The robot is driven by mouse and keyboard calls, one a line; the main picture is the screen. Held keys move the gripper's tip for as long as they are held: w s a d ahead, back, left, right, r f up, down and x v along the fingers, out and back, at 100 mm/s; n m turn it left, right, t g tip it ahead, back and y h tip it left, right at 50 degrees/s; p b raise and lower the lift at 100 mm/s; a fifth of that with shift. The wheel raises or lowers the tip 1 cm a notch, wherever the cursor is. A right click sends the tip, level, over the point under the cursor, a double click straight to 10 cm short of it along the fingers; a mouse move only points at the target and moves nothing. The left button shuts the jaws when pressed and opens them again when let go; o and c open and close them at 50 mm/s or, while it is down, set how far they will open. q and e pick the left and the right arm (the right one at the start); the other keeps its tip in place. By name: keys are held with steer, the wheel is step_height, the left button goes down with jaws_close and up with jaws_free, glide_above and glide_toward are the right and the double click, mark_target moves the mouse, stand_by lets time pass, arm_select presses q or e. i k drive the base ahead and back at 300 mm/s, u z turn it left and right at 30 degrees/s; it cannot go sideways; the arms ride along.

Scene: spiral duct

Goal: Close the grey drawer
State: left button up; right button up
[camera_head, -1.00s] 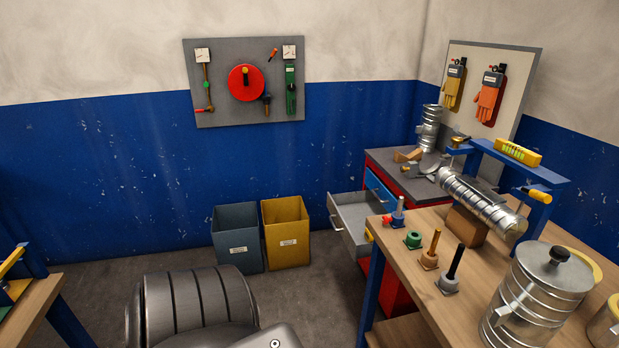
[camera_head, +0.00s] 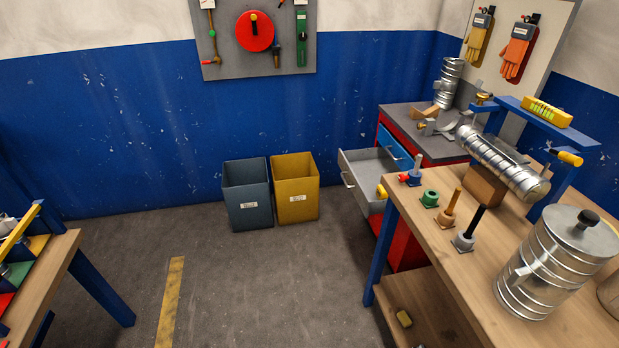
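The grey drawer (camera_head: 366,182) is pulled out to the left from a red cabinet (camera_head: 407,240) with a dark grey top. A blue drawer front (camera_head: 393,157) sits beside the open drawer, higher on the cabinet. Neither of my grippers shows in the head view.
A wooden workbench (camera_head: 520,239) with blue legs stands in front of the cabinet, holding a metal canister (camera_head: 552,265) and upright tools. A grey bin (camera_head: 247,196) and a yellow bin (camera_head: 296,190) stand left of the drawer. The floor (camera_head: 268,285) between the benches is clear.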

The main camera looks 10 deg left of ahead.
mark_target(362, 169)
steer(key=u, duration=0.1)
steer(key=i, duration=0.65)
steer(key=z, duration=0.55)
steer(key=i, duration=0.7)
steer(key=z, duration=0.65)
